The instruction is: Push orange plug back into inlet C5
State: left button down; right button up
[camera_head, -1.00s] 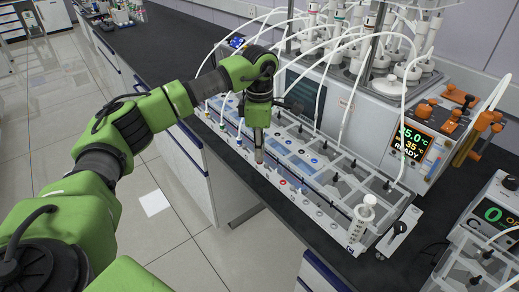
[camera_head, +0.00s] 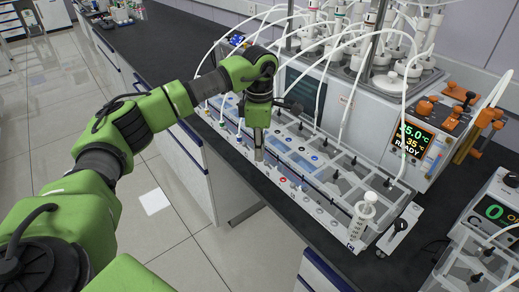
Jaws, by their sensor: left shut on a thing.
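My left gripper (camera_head: 259,152) points down over the front edge of a long clear rack (camera_head: 325,205) on the dark bench. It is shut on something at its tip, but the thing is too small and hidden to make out. I cannot tell an orange plug or the label of inlet C5 at this size. A row of small coloured ports runs along the rack front, with a red one (camera_head: 283,180) just right of the gripper. My right gripper is not in view.
White tubes arch from the rack to bottles behind. A heated unit with a lit display (camera_head: 411,139) stands behind the rack. A syringe-like white cylinder (camera_head: 361,215) stands at the rack's right end. Another device (camera_head: 495,215) sits at the far right. Open floor lies left.

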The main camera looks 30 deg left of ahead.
pick_arm(q)
jog(key=c, duration=2)
grip_release()
jog(key=shift+r, duration=0.15)
notch_tip(320, 180, up, 12)
jog(key=shift+f, duration=0.15)
